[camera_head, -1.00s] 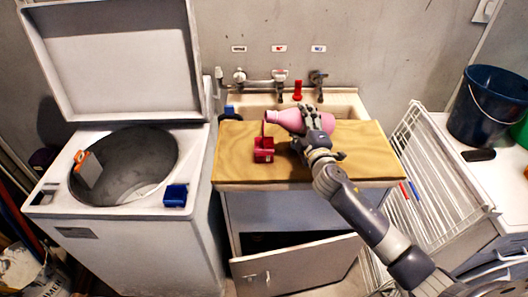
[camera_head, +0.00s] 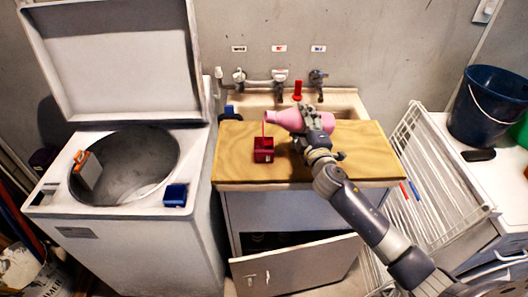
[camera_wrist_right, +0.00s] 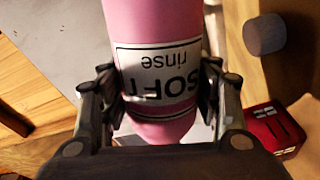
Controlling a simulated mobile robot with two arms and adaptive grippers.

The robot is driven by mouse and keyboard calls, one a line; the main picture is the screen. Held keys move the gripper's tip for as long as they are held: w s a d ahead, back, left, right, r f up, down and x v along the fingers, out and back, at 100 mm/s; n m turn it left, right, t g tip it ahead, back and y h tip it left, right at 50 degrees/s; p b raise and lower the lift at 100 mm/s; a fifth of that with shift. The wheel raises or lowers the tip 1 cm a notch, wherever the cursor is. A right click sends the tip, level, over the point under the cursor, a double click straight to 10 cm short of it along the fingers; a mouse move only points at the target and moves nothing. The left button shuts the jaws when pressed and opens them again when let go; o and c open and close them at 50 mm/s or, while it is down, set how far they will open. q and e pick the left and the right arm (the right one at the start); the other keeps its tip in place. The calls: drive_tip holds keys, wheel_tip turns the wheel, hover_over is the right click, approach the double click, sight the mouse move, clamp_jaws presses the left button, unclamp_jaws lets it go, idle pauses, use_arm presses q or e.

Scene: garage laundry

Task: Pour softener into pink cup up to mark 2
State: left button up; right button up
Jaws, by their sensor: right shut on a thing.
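My right gripper (camera_head: 312,121) is shut on a pink softener bottle (camera_head: 287,119) and holds it tilted on its side above the wooden board, mouth to the left. In the right wrist view the bottle (camera_wrist_right: 158,25) shows a "SOFT rinse" label between the fingers (camera_wrist_right: 158,95). A thin pinkish stream runs from the mouth down to a dark red-pink cup (camera_head: 264,156) standing on the board. My left gripper is not in view.
The wooden board (camera_head: 365,165) lies across the sink (camera_head: 345,103), below several taps. A white wire rack (camera_head: 440,190) and a dark blue bucket (camera_head: 485,115) are right. A cabinet door (camera_head: 295,268) hangs open below.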

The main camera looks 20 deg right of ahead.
drive_tip(key=shift+r, duration=0.15)
idle(0.3)
drive_tip(key=a+f+m+b, duration=0.1)
drive_tip(key=m+b, duration=0.1)
drive_tip(key=b, duration=0.1)
drive_tip(key=shift+w+a+f+m+b, duration=0.2)
drive_tip(key=shift+m+b, duration=0.1)
drive_tip(key=shift+m, duration=0.1)
drive_tip(key=shift+a+r+m+b, duration=0.1)
drive_tip(key=shift+a+m+b, duration=0.25)
drive_tip(key=shift+m+b, duration=0.35)
